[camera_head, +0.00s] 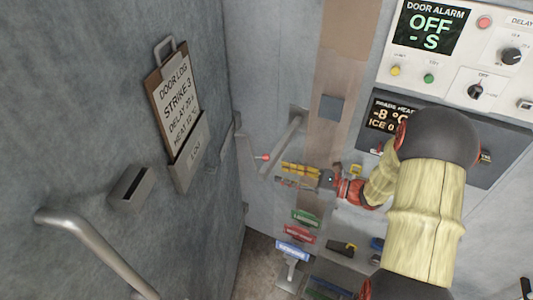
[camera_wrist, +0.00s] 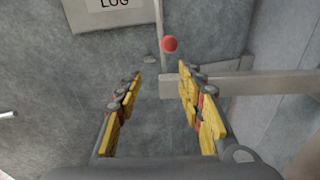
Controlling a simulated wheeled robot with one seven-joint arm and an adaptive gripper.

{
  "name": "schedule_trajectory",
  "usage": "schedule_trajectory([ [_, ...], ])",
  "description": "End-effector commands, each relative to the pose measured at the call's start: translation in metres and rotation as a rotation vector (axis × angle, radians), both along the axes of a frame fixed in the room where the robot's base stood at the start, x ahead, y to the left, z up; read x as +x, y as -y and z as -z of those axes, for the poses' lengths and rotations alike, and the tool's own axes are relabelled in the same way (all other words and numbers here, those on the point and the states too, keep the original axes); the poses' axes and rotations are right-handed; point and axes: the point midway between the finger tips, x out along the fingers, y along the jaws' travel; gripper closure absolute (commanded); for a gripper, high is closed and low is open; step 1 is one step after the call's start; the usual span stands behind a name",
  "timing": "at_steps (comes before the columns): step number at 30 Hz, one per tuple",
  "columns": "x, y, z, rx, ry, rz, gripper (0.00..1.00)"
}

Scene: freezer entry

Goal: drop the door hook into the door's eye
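A grey bar (camera_head: 283,143), apparently the door hook, slopes from the wall beside the door in the head view. I cannot clearly make out the door's eye.
The grey door (camera_head: 90,120) fills the left, with a tubular handle (camera_head: 95,250) and a log clipboard (camera_head: 174,90). Control panels (camera_head: 460,50) are on the wall at right. Coloured tags (camera_head: 300,235) and tools hang below my gripper.

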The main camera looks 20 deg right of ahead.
Motion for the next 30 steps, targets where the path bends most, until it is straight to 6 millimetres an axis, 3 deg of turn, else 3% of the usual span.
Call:
schedule_trajectory([
  [3,0.013,0.01,-0.022,0.087,0.019,0.054,0.62],
  [5,0.013,0.008,-0.025,0.11,0.011,0.048,0.62],
  [19,0.055,-0.037,-0.026,0.112,0.004,0.042,0.62],
  [30,0.066,-0.047,-0.025,0.11,0.004,0.046,0.62],
])
